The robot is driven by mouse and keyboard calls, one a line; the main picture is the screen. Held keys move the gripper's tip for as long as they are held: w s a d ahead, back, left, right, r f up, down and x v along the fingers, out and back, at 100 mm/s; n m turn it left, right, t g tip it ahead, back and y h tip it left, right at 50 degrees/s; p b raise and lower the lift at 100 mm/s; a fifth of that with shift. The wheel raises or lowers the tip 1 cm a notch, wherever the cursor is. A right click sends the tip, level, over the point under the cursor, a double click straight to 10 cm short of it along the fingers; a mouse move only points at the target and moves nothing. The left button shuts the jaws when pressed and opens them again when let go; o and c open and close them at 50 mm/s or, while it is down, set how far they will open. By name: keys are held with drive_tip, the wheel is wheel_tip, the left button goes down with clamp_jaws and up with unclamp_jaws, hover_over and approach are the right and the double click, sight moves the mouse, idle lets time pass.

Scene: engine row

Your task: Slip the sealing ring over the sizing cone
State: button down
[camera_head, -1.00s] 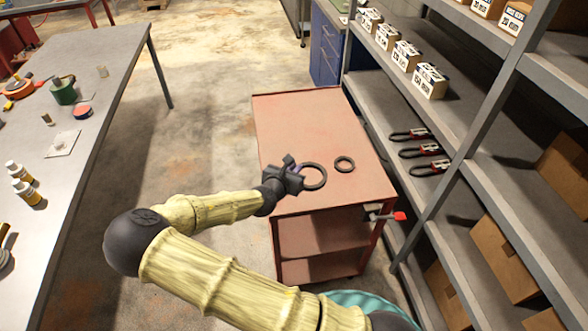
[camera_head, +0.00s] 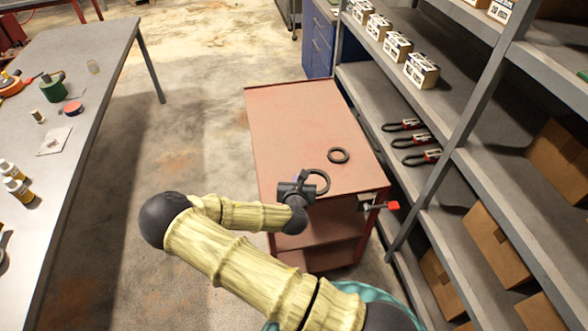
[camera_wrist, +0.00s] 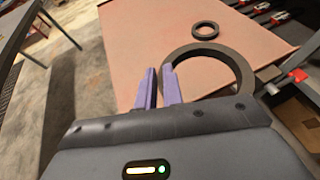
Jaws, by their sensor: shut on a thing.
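My gripper (camera_head: 306,180) is shut on a large dark ring (camera_head: 328,183), gripping it at its left side. In the wrist view the two purple fingers (camera_wrist: 159,75) meet the rim of this ring (camera_wrist: 247,76), which hangs out to the right over the cart top. A smaller dark ring (camera_head: 330,156) lies flat on the red cart, beyond the held one; it also shows in the wrist view (camera_wrist: 205,37). The held ring is near the cart's front edge; its exact height is hard to tell. I cannot make out a sizing cone in either view.
The red cart (camera_head: 290,120) has a mostly bare top and a red-handled clamp-like tool (camera_head: 390,206) at its front right corner. Metal shelving (camera_head: 465,115) with boxes stands close on the right. A workbench (camera_head: 85,45) with bottles and small items stands left, across open floor.

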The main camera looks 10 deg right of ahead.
drive_tip(key=s+f+n+y+b, duration=0.1)
drive_tip(key=s+f+y+b, duration=0.1)
drive_tip(key=f+b, duration=0.3)
drive_tip(key=s+f+n+y+b, duration=0.2)
drive_tip(key=s+f+b, duration=0.3)
drive_tip(key=f, duration=0.7)
drive_tip(key=shift+d+f+n+t, duration=0.3)
drive_tip(key=shift+t, duration=0.1)
drive_tip(key=shift+r, duration=0.1)
